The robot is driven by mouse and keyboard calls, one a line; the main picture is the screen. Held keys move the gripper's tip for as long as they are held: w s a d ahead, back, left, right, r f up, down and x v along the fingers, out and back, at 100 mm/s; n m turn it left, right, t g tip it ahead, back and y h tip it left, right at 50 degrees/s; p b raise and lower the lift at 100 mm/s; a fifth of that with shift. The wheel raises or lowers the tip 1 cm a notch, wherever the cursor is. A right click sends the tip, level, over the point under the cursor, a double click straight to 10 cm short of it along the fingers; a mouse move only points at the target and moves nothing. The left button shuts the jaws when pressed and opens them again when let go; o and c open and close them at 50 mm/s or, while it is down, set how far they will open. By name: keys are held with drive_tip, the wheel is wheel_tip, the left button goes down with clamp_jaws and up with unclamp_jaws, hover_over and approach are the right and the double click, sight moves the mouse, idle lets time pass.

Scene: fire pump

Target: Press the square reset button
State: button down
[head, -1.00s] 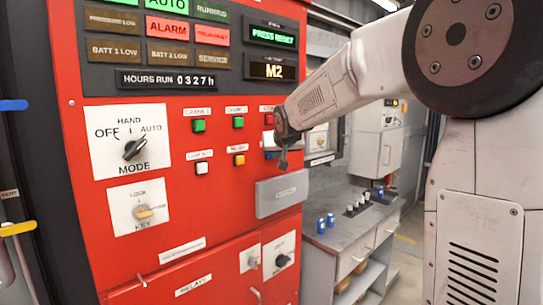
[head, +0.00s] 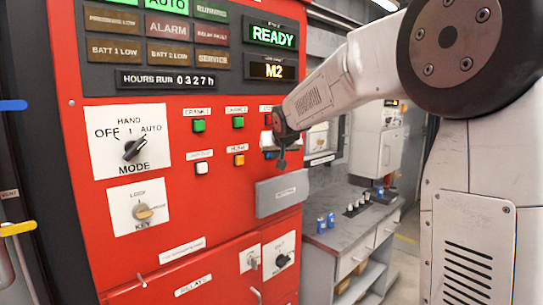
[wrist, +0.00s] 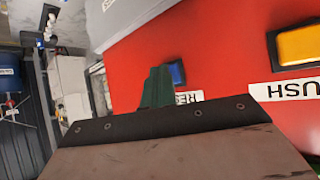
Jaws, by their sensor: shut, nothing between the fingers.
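The blue square reset button (wrist: 177,73) shows in the wrist view, with a partly hidden label (wrist: 188,97) starting "RES". My gripper (wrist: 157,88) is shut and empty, and its dark green fingers cover the button's left side. I cannot tell whether they touch it. In the head view my gripper (head: 282,163) is at the right part of the red panel (head: 225,180), with a bit of blue beside it. The upper display (head: 272,37) reads READY. The ALARM lamp (head: 167,28) is dark.
A grey box (head: 282,194) juts from the panel below my gripper. Green, white and yellow buttons sit to the left. A grey workbench (head: 345,232) stands behind at the right.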

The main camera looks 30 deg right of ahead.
drive_tip(key=shift+s+d, duration=0.25)
drive_tip(key=shift+s, duration=0.6)
drive_tip(key=s, duration=0.2)
drive_tip(key=s+d, duration=0.1)
drive_tip(key=s, duration=0.1)
drive_tip(key=shift+s+d, duration=0.15)
drive_tip(key=shift+s, duration=0.25)
idle(0.4)
drive_tip(key=s+a+f+g, duration=0.2)
drive_tip(key=s+f+g, duration=0.1)
drive_tip(key=s+f, duration=0.3)
drive_tip(key=s+a+f+n+g+y, duration=0.1)
drive_tip(key=s+a, duration=0.3)
drive_tip(key=s, duration=0.7)
drive_tip(key=s+a+f+n+g+y, duration=0.1)
drive_tip(key=s+a+f+g, duration=0.2)
drive_tip(key=s, duration=0.8)
drive_tip(key=s+a+f+g, duration=0.2)
drive_tip(key=s+a, duration=0.3)
drive_tip(key=s, duration=0.6)
drive_tip(key=shift+s+a+f+n+y, duration=0.25)
drive_tip(key=shift+f+n+y, duration=0.15)
drive_tip(key=shift+f, duration=0.4)
